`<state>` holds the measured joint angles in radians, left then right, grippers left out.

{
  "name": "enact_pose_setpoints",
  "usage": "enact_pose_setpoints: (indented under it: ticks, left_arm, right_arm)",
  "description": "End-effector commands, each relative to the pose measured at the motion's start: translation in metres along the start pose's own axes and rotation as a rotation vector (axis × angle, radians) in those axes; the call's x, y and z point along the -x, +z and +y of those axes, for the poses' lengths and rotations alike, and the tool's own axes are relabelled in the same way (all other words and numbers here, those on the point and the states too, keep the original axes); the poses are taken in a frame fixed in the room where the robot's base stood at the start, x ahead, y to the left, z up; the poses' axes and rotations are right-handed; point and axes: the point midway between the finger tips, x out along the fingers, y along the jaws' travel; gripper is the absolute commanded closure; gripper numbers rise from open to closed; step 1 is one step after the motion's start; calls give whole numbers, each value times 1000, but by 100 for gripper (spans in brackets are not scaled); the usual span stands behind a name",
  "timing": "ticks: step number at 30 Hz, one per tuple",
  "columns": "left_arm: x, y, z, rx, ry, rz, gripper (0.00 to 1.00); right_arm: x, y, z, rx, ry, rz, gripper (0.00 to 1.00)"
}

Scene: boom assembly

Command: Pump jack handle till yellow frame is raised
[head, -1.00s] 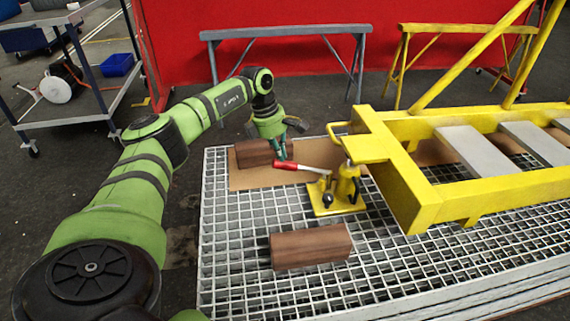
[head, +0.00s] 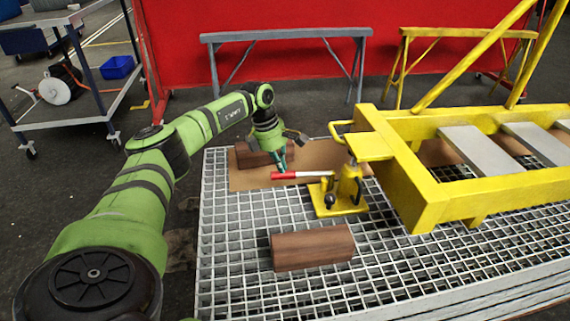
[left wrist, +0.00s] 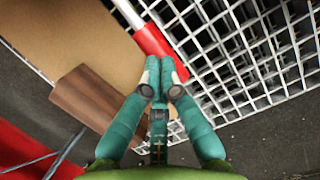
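The yellow jack (head: 338,196) stands on the grating under the near end of the yellow frame (head: 425,200). Its handle (head: 297,175) has a red grip, points left and lies about level. My left gripper (head: 282,168) is just above the red grip. In the left wrist view my left gripper (left wrist: 160,68) has its teal fingers drawn together, tips nearly touching. The tips are at the end of the red grip (left wrist: 157,45), which shows beyond them and not clearly between them. Whether they touch it I cannot tell. My right gripper is out of view.
A brown wooden block (head: 312,247) lies on the grating (head: 235,270) in front of the jack. Another block (head: 250,156) is beside my left gripper on a cardboard sheet (head: 243,181). Grey (head: 285,35) and yellow trestles stand behind.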

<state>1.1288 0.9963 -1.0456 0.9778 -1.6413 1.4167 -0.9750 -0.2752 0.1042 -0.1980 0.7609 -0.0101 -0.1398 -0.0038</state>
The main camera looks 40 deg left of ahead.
Motion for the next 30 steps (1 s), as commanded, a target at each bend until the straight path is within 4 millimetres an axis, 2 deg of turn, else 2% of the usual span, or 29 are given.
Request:
enact_pose_setpoints:
  ticks: [11, 20, 30]
  left_arm:
    - [-1, -1, 0, 0, -1, 0, 100]
    - [17, -27, -1, 0, -2, 2, 100]
    - [20, -26, 0, -1, 0, -1, 100]
  right_arm:
    - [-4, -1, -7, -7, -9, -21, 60]
    - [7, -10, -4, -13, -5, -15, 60]
    - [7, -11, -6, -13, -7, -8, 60]
